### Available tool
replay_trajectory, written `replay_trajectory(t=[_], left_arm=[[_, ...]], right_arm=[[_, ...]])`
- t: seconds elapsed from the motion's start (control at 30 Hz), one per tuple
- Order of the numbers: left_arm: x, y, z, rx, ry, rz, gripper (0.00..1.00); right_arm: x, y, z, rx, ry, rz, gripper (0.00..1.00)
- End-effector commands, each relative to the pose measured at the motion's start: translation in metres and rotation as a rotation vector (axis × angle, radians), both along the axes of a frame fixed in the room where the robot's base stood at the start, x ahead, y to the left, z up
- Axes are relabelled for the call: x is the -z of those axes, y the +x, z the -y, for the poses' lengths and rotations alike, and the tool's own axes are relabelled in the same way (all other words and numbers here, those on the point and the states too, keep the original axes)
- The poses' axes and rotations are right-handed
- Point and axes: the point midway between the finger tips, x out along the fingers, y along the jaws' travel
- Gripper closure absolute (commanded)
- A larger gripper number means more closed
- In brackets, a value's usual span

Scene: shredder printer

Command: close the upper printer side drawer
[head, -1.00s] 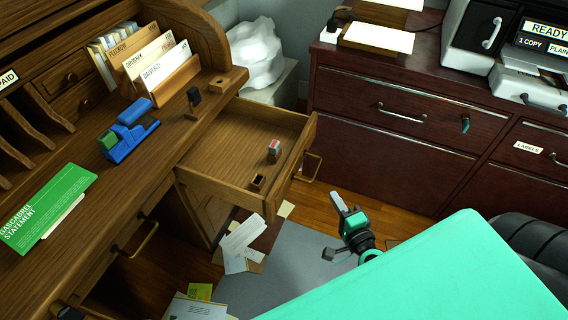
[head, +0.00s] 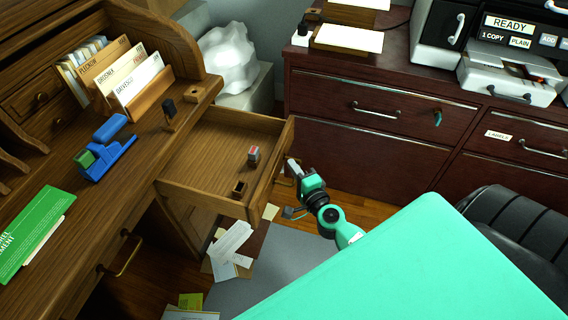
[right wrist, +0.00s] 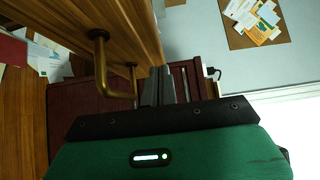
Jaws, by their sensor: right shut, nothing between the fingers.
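A wooden drawer (head: 200,190) of the roll-top desk, on the side towards the printer, is pulled well out. A red-and-grey stamp (head: 253,155) and a small open wooden box (head: 239,188) are in it. My right gripper (head: 293,167) is just outside the drawer's front panel, shut and empty. In the right wrist view, the shut fingers (right wrist: 158,88) lie beside the wooden front, right of a brass handle (right wrist: 101,68). I cannot tell whether they touch the wood. In the head view the gripper partly hides this handle. My left gripper is not in view.
Dark red cabinets (head: 350,130) carry the printer (head: 505,75) at the back right. A black chair (head: 515,220) stands at the right. Papers (head: 230,245) lie on the floor below the drawer. A white bag (head: 228,55) sits behind the desk.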

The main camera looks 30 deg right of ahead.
Motion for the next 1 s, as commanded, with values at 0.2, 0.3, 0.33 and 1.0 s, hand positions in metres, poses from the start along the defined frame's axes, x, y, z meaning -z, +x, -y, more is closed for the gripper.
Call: replay_trajectory(t=[0.2,0.3,0.33,1.0], left_arm=[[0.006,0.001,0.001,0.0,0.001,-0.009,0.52],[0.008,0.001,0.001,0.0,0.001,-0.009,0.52],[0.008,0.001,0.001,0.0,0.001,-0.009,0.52],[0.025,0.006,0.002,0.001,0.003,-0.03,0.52]], right_arm=[[0.0,0.018,-0.017,0.0,0.002,0.0,1.0],[0.0,0.022,-0.02,0.0,0.003,-0.001,1.0],[0.0,0.022,-0.02,0.0,0.003,-0.001,1.0],[-0.003,0.045,-0.04,-0.002,0.005,0.0,1.0]])
